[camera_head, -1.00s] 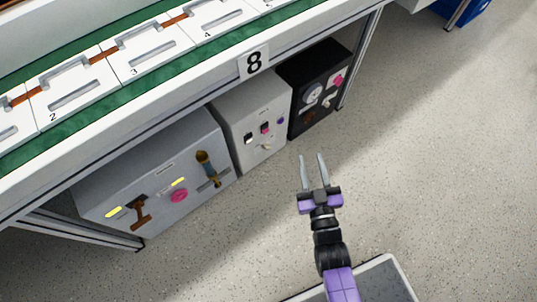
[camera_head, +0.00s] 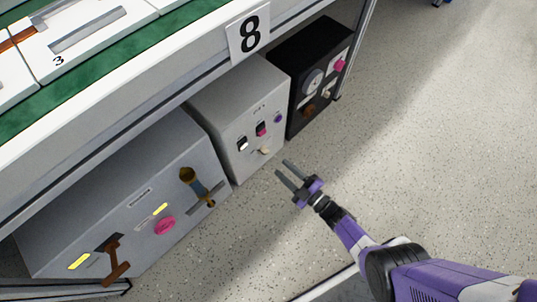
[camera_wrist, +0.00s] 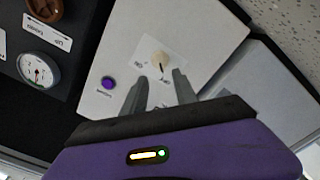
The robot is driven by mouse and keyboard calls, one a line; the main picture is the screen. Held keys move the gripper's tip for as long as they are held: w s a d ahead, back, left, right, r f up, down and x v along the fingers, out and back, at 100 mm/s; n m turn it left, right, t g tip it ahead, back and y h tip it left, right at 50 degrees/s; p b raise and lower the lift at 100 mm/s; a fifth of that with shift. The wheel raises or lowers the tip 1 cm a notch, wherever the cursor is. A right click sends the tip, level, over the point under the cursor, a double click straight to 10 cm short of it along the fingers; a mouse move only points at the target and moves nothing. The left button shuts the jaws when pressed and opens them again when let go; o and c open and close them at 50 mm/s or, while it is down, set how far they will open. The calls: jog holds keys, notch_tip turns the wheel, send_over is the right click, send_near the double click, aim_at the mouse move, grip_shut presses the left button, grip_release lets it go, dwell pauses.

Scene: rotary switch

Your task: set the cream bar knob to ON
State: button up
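The cream bar knob (camera_head: 264,151) is low on the front of the middle white box (camera_head: 225,104). In the wrist view the cream knob (camera_wrist: 161,60) sits on a white label plate, just beyond the fingertips. The label's words are too small to read surely. My gripper (camera_head: 282,169) is open and empty, in front of the white box and a little below and right of the knob. In the wrist view my gripper's two fingers (camera_wrist: 159,78) point at the knob with a gap between them and do not touch it.
A purple button (camera_wrist: 108,82) is beside the knob. A black box (camera_head: 305,62) with a gauge stands right of the white box. A grey box (camera_head: 105,215) with levers stands left. The table edge (camera_head: 190,75) overhangs them. The floor at right is clear.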

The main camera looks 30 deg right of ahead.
aim_at(266, 154)
jog(key=b+x, duration=0.3)
jog(key=x, duration=0.3)
jog(key=shift+w+a+f, duration=0.1)
jog(key=shift+w+f, duration=0.05)
jog(key=shift+w, duration=0.25)
jog(key=shift+w+a, duration=0.15)
jog(key=shift+w, duration=0.15)
grip_shut()
